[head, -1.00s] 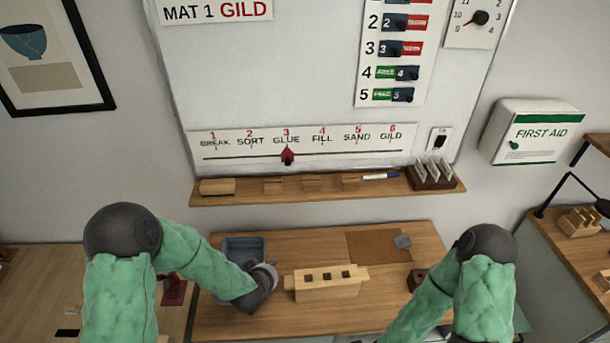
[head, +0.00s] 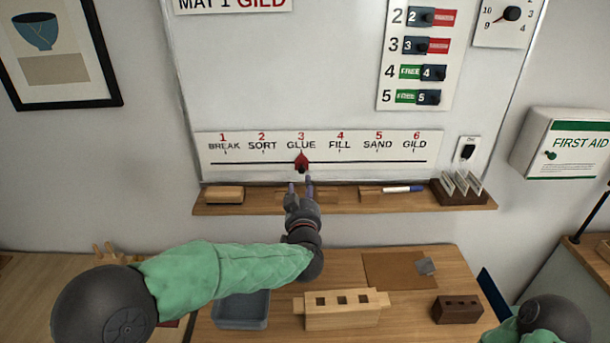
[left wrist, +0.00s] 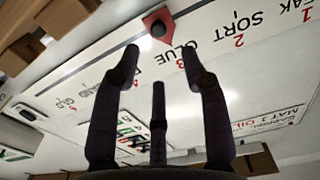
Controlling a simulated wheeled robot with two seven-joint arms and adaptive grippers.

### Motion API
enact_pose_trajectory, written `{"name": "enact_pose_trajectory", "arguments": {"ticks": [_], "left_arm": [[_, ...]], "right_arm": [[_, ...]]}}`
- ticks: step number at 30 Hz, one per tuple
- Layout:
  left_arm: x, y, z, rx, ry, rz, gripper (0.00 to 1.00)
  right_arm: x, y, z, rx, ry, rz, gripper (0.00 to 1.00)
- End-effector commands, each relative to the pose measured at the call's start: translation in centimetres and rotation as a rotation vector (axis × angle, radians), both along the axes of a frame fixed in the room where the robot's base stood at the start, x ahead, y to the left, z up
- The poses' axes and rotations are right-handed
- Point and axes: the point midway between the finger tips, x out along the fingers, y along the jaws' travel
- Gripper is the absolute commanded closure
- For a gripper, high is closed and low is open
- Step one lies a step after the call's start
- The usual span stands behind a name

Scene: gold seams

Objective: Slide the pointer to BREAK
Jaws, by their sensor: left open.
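The red pointer (head: 301,161) sits on the slider line of the white strip (head: 430,146), below the mark 3 GLUE. The strip reads BREAK, SORT, GLUE, FILL, SAND, GILD from left to right, with BREAK (head: 224,146) at the far left end. My left gripper (head: 301,182) is open and empty, just below the pointer, with its fingers towards the board. In the left wrist view the pointer (left wrist: 158,24) shows beyond the open fingertips, between them and apart from them. My right gripper is not in view.
The bench below holds a grey tray (head: 241,312) and a slotted wooden block (head: 342,309). The board left of the pointer is clear.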

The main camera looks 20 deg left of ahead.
Motion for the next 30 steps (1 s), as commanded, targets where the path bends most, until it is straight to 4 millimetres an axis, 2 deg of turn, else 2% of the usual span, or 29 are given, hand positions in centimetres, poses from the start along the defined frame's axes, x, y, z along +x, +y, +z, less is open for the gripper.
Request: {"name": "enact_pose_trajectory", "arguments": {"ticks": [9,15,21,28,29,30], "left_arm": [[5.5,1.6,-0.3,0.000,0.002,0.000,0.56],[7.7,2.2,-0.2,0.000,0.002,-0.001,0.56],[8.6,2.4,-0.2,-0.001,0.002,-0.002,0.56],[8.6,2.5,-0.1,-0.001,0.002,-0.002,0.56],[8.6,2.5,-0.1,-0.001,0.002,-0.002,0.61],[8.6,2.4,-0.1,-0.001,0.002,-0.002,0.73]], "right_arm": [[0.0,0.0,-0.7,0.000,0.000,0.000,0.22],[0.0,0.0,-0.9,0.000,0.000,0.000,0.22],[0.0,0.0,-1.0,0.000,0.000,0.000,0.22],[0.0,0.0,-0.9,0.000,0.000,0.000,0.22],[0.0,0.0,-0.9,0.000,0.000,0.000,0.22],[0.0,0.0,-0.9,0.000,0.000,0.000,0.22]]}}
